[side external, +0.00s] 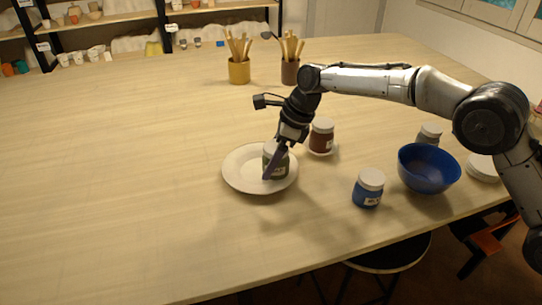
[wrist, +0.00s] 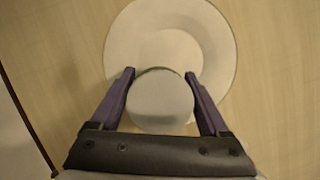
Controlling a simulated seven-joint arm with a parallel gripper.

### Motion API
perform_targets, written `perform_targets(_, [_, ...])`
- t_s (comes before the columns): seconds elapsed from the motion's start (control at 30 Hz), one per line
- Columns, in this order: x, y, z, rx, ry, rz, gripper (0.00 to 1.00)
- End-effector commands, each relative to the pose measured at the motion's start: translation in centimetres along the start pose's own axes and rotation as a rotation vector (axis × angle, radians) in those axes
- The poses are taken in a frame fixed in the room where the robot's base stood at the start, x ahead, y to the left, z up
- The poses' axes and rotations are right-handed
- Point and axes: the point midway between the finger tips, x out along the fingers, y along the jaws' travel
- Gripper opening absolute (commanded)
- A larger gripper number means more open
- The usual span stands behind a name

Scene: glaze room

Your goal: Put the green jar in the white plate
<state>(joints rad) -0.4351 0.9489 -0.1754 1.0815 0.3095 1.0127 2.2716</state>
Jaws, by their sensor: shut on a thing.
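The green jar (side external: 272,161), a dull grey-green with a pale lid, is between the fingers of my gripper (side external: 276,164). In the wrist view, the round white lid (wrist: 160,98) sits between the two purple fingers of my gripper (wrist: 160,90), one on each side. The white plate (side external: 236,178) lies on the table under and around the jar in the side view. In the wrist view, the plate (wrist: 219,40) extends ahead of the jar, which overlaps its near part. I cannot tell whether the jar's base touches the plate.
A brown jar (side external: 321,137) stands on a small white dish just right of the plate. A blue jar (side external: 368,188), blue bowl (side external: 429,170) and grey jar (side external: 429,134) stand further right. Two tool pots (side external: 239,70) are at the back. The table's left side is clear.

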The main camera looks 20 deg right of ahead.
Motion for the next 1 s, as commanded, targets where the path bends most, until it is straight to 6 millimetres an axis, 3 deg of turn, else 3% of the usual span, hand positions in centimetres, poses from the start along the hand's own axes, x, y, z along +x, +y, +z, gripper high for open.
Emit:
perform_targets(0.13, [0.0,0.0,0.0,-0.001,-0.003,-0.002,0.05])
perform_targets(0.17, [0.1,0.0,-0.1,0.0,0.0,0.0,0.84])
perform_targets(0.23, [0.1,0.0,-0.1,0.0,0.0,0.0,0.97])
perform_targets(0.63, [-0.8,-0.1,0.4,-0.002,-0.003,-0.002,1.0])
perform_targets(1.0, [-8.2,-0.1,0.5,0.0,-0.004,-0.004,1.0])
